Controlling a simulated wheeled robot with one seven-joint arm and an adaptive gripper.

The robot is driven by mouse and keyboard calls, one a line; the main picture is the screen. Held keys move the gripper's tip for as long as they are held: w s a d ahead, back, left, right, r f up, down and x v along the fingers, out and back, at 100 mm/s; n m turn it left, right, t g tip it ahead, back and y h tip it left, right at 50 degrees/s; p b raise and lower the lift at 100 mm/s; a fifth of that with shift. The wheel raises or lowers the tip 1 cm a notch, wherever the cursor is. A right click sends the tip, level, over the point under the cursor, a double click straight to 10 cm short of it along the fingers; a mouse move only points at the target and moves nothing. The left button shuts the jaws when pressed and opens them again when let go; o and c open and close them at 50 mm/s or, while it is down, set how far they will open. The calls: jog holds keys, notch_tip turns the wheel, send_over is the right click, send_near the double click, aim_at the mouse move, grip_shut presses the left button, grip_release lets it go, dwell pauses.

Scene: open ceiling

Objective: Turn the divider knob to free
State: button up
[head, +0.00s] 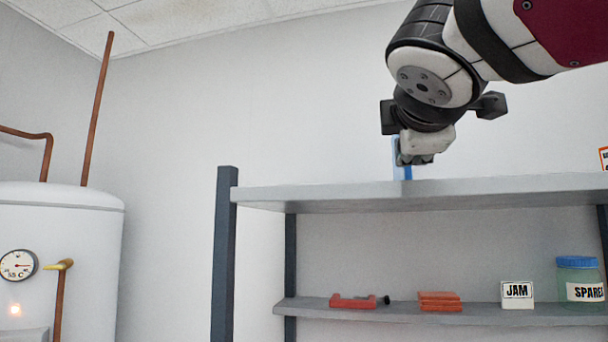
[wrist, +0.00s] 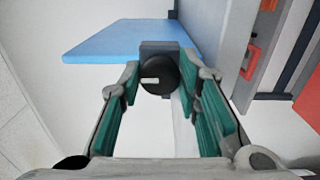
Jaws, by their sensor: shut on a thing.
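The divider knob (wrist: 166,69) is a dark round disc with a short pale mark, which lies roughly level and points left in the wrist view. It sits on a grey block (wrist: 158,46) at the edge of a blue panel (wrist: 115,42). My gripper (wrist: 160,78) is shut on the knob, with one green-padded finger at each side of it. In the head view my gripper (head: 417,157) is above the top shelf, in front of the upright blue panel (head: 396,150). The knob is hidden there.
The grey shelf's top board (head: 330,197) lies just below my gripper. On the lower board are a red clamp-like tool (head: 352,302), red blocks (head: 439,301), a JAM card (head: 517,294) and a SPARES jar (head: 578,280). A white tank (head: 70,240) with copper pipes stands left.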

jog(key=o, duration=1.1)
jog(key=v, duration=1.2)
